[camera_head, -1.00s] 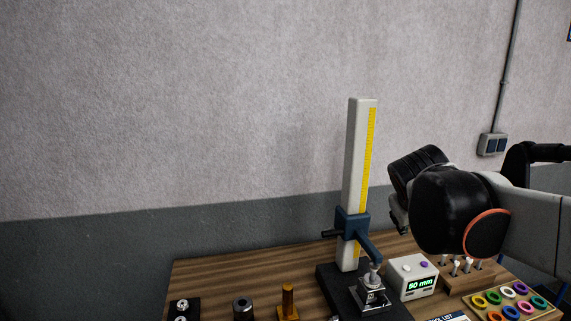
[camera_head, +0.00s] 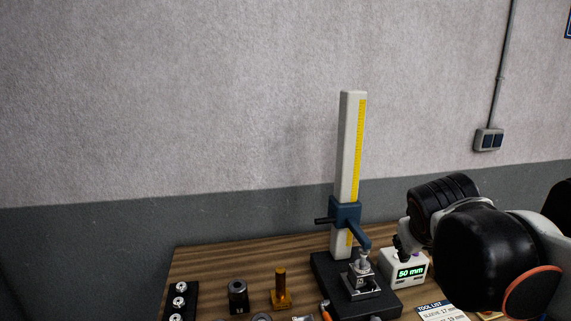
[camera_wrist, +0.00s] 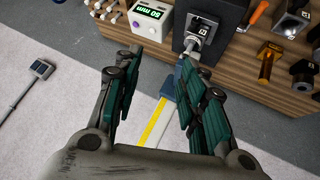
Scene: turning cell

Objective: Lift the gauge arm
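The gauge arm is a dark blue slider (camera_head: 345,215) with a bar pointing forward, low on a pale upright column (camera_head: 349,150) with a yellow scale. Its bar ends above a small metal block (camera_head: 361,279) on the black base (camera_head: 325,270). In the wrist view the blue arm (camera_wrist: 180,78) and the yellow scale (camera_wrist: 152,132) show between and beyond my fingers. My gripper (camera_wrist: 155,72) is open and empty, its green-padded fingers well apart.
A white display box (camera_head: 405,268) reading 50 mm stands right of the base. A black cylinder (camera_head: 238,297), an orange post (camera_head: 281,290) and a black rack (camera_head: 178,302) are on the left of the wooden table. A tool list card (camera_head: 440,311) lies at the front.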

